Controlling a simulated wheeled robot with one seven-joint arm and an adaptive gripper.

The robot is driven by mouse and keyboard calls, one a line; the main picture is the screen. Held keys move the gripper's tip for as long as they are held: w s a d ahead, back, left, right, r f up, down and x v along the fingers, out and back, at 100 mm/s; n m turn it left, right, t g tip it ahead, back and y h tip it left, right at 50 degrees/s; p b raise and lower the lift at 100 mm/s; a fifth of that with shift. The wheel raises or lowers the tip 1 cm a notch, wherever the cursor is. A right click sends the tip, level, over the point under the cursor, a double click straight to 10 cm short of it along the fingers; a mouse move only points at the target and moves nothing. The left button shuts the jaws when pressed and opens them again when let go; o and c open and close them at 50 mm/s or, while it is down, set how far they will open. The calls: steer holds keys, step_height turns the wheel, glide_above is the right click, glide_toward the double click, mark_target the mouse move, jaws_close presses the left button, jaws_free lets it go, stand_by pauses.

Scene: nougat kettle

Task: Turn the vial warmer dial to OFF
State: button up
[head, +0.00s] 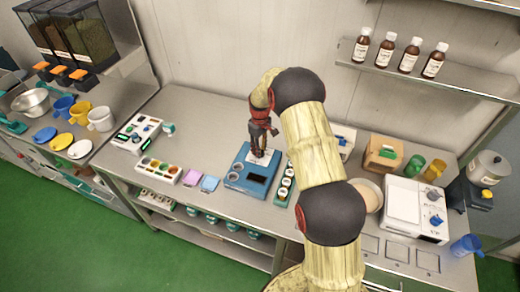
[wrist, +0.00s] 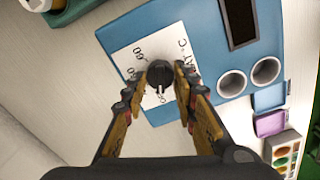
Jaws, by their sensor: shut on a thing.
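The blue vial warmer (head: 237,181) stands on the steel counter below my gripper (head: 259,150). In the wrist view the warmer (wrist: 205,50) shows a white label plate (wrist: 130,57) with numbers, a °C mark and small lettering partly hidden by the fingers. The black dial (wrist: 159,72) sits on this plate. Its white pointer mark faces the bottom of the picture, toward the partly covered lettering, which I cannot read surely. My gripper (wrist: 159,82) is shut on the dial, one finger on each side. In the head view my gripper hides the dial.
The warmer has two round wells (wrist: 232,84) and a dark window (wrist: 239,20). A green rack of vials (head: 284,185) stands close to its right. Pink and blue pads (head: 209,183) and a button panel (head: 158,171) lie to its left. A bottle shelf (head: 440,78) hangs upper right.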

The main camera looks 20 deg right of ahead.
steer(key=shift+w+r, duration=0.1)
steer(key=o, duration=1.2)
steer(key=shift+c, duration=0.2)
step_height(320, 180, up, 12)
stand_by(0.3)
